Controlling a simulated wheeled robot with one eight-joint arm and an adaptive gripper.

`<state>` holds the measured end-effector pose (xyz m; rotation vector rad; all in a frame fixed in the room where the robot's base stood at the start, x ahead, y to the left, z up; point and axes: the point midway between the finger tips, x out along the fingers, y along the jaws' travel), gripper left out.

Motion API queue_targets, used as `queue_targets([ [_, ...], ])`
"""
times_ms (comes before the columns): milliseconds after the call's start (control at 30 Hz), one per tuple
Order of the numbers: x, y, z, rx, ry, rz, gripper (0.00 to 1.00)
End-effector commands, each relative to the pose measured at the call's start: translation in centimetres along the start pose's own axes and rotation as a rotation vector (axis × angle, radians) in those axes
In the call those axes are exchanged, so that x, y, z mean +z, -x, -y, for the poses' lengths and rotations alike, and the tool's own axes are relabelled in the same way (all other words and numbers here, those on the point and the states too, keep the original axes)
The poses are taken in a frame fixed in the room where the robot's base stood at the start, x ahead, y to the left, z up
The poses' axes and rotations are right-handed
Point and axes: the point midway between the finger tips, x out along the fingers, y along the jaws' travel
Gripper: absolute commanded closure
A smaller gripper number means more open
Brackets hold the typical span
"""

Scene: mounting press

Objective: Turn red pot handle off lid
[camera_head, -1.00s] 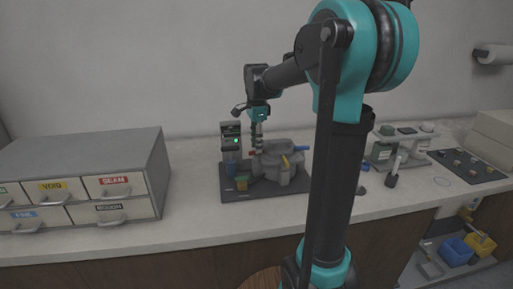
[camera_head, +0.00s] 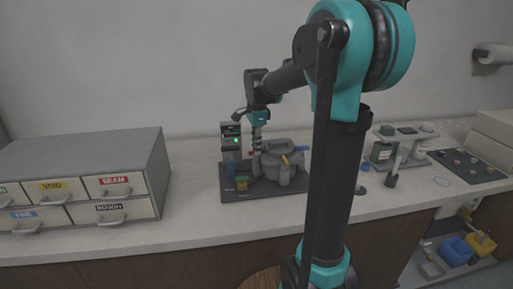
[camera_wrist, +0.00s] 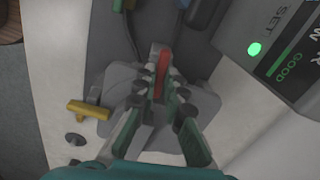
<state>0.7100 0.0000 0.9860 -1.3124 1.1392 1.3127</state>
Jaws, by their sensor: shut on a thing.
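The red handle (camera_wrist: 163,62) shows in the wrist view between the fingertips of my gripper (camera_wrist: 160,85). My gripper is shut on it, and the fingers cover part of the handle. The grey press body (camera_wrist: 205,100) lies under and around the fingers. In the head view the press (camera_head: 283,172) stands on a dark base plate, and my gripper (camera_head: 256,148) points down at its left side. The fingers and the press hide much of the red handle there. I cannot make out the lid clearly.
A yellow handle (camera_wrist: 88,109) sticks out of the press at left. A control box (camera_wrist: 275,45) with a lit green light stands close at upper right. A grey drawer cabinet (camera_head: 85,180) is at left on the counter. Jars (camera_head: 383,150) stand at right.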

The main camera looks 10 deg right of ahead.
Motion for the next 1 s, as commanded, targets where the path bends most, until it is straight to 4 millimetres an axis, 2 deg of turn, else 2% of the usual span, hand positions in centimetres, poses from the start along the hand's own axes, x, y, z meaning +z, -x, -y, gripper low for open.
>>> queue_targets([
  [367,0.00,0.03,0.02,0.000,0.123,0.000,1.00],
  [1000,0.00,0.04,0.04,0.000,0.705,0.000,1.00],
])
